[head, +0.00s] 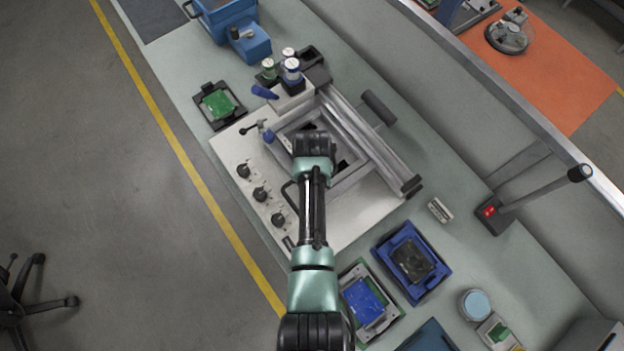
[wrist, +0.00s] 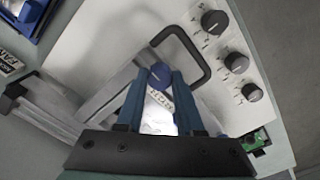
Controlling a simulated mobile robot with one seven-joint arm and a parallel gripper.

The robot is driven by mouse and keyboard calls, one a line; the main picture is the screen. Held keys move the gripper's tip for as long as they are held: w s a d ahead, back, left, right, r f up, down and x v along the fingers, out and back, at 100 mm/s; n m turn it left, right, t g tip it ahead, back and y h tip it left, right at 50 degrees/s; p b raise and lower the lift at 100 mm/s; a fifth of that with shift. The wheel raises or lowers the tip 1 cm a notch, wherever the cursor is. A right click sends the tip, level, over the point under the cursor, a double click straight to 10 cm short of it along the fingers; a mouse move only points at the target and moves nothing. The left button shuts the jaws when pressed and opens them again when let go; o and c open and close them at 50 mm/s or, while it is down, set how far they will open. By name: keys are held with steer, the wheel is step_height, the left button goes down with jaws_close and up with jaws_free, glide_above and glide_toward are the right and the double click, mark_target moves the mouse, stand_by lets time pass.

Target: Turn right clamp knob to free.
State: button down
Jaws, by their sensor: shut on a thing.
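The right clamp knob (wrist: 160,75), a round blue knob, sits between the two blue fingertips of my gripper (wrist: 158,80) in the wrist view. My gripper is shut on it, with a finger on each side. In the head view my gripper (head: 314,143) is over the frame of the white machine (head: 235,150), and my arm hides this knob. Another blue knob (head: 268,136) shows just left of my gripper in the head view. The turn angle of the held knob cannot be told.
A black handle (wrist: 205,60) stands close beside the held knob. Three black dials (head: 260,194) line the machine's front panel. A metal rail (head: 370,140) lies right of my gripper. Trays with boards, such as a blue tray (head: 438,287), lie on the bench to the lower right.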

steer(key=c, duration=0.5)
jaws_free()
steer(key=shift+c, duration=0.2)
step_height(320, 180, up, 13)
steer(key=b, duration=0.2)
